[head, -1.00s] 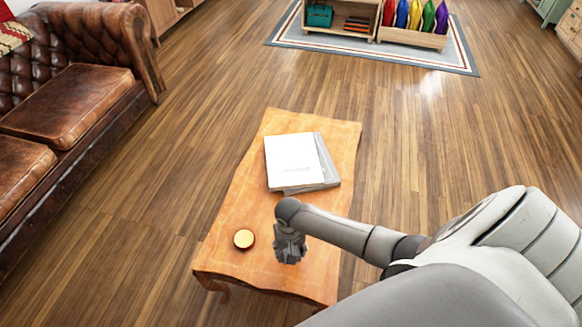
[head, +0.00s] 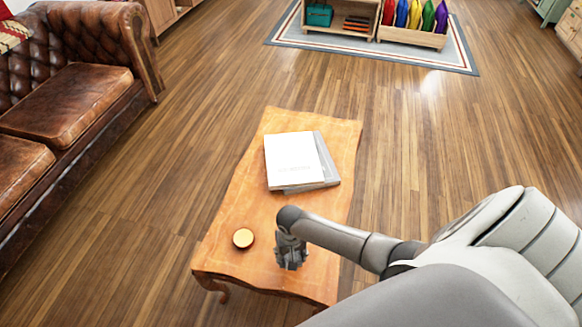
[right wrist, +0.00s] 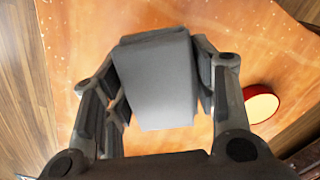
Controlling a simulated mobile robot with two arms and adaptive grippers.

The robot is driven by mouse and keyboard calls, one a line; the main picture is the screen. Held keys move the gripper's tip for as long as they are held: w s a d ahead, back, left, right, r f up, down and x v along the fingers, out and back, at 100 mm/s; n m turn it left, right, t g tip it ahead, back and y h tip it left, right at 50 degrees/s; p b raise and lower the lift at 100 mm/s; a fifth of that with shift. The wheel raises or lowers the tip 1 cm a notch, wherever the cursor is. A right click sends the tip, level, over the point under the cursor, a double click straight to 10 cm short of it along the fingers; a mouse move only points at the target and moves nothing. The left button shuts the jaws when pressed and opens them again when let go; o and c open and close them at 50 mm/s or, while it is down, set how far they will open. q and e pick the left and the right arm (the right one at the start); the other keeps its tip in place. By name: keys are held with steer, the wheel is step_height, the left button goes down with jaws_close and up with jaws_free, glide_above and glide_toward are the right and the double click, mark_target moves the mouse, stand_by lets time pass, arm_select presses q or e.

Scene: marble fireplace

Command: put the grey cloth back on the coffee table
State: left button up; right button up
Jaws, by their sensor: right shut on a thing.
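The wooden coffee table (head: 262,212) has a wavy edge and stands in the middle of the head view. My right gripper (head: 290,264) points down over the near part of its top. In the right wrist view it is shut on the grey cloth (right wrist: 158,88), a folded block held between the fingers, with the orange-brown tabletop (right wrist: 265,50) behind it. In the head view I cannot tell the cloth apart from the grey gripper. Whether the cloth touches the table is not clear. My left gripper is not in view.
White and grey books (head: 293,160) lie stacked on the table beyond my gripper. A small round tin (head: 243,238) sits left of the gripper. A brown leather sofa (head: 75,105) stands at the left. Bare wood floor surrounds the table.

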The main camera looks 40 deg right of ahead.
steer(key=shift+f+b, duration=1.25)
steer(key=shift+f, duration=0.95)
steer(key=o, duration=1)
steer(key=shift+r, duration=0.1)
step_height(320, 180, up, 12)
steer(key=shift+f, duration=0.1)
